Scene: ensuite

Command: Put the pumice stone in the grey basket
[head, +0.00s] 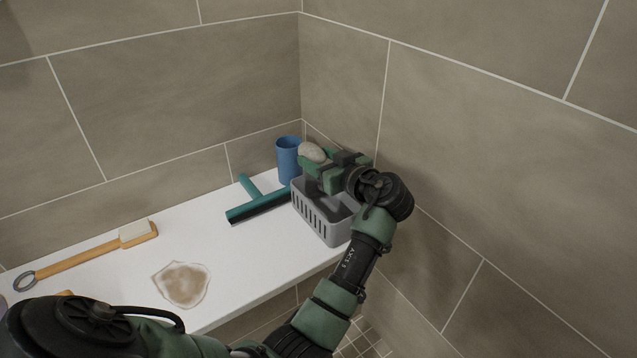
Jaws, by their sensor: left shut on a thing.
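The pumice stone (311,152) is a rounded, pale grey-beige lump, held at the tip of my left gripper (312,161). The gripper is shut on it, and its fingers hide part of the stone. The grey basket (322,216) is a slotted box on the white bench near its right end. The gripper and stone are above the basket's far part, and the wrist covers much of its opening. I cannot see what is inside the basket. My right gripper is not in view.
A blue cup (289,160) stands just behind and left of the basket. A teal squeegee (258,204) lies left of it on the white bench (130,270). A wooden brush (95,252) and a brownish puddle-like patch (181,284) are further left. Tiled walls close in behind and right.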

